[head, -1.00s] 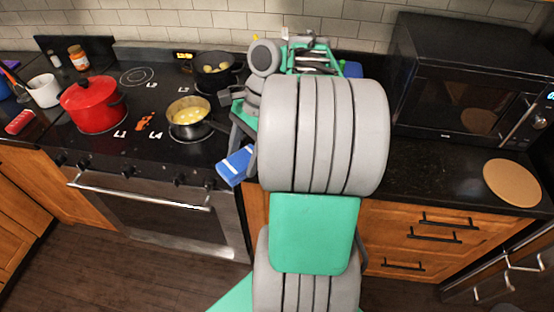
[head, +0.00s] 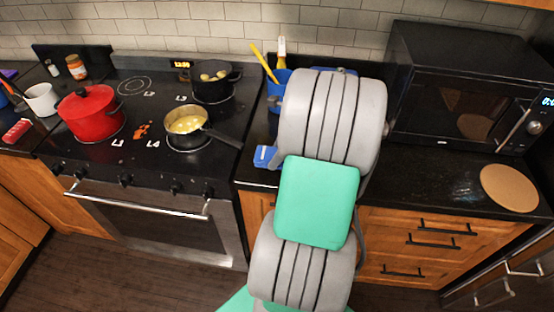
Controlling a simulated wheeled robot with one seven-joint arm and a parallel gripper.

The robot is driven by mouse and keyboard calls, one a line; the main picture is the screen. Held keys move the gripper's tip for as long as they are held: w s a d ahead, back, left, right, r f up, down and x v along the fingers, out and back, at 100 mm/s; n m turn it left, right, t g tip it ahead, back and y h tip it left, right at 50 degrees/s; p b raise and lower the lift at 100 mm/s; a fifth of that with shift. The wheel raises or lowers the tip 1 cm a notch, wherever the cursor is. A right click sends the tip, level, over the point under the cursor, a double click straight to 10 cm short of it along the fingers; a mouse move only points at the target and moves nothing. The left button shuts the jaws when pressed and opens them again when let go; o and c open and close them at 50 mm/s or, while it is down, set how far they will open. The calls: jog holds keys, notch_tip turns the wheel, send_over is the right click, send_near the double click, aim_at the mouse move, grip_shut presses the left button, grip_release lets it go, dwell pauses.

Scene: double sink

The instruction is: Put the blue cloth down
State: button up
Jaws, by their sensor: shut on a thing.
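The blue cloth (head: 265,156) shows in the head view as a small blue piece with a pale patch, just left of my arm at the counter's front left. The rest of it is hidden behind my arm. My gripper is hidden behind my own arm links, so its fingers and its contact with the cloth cannot be seen. I cannot tell whether the cloth rests on the counter (head: 420,165) or hangs above it.
A blue utensil holder (head: 277,88) stands behind my arm. A stove (head: 110,160) on the left bears a red pot (head: 90,114), a saucepan (head: 186,122) and a dark pot (head: 213,84). A microwave (head: 465,85) and round board (head: 508,188) are right. Counter between is partly bare.

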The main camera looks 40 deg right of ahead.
aim_at(266, 159)
jog(key=shift+w+d+f, duration=0.1)
jog(key=shift+d+f, duration=0.05)
jog(key=shift+f, duration=0.85)
jog(key=shift+w+d+f, duration=0.1)
jog(key=shift+f, duration=0.85)
jog(key=shift+f, duration=0.1)
jog(key=o, duration=1.2)
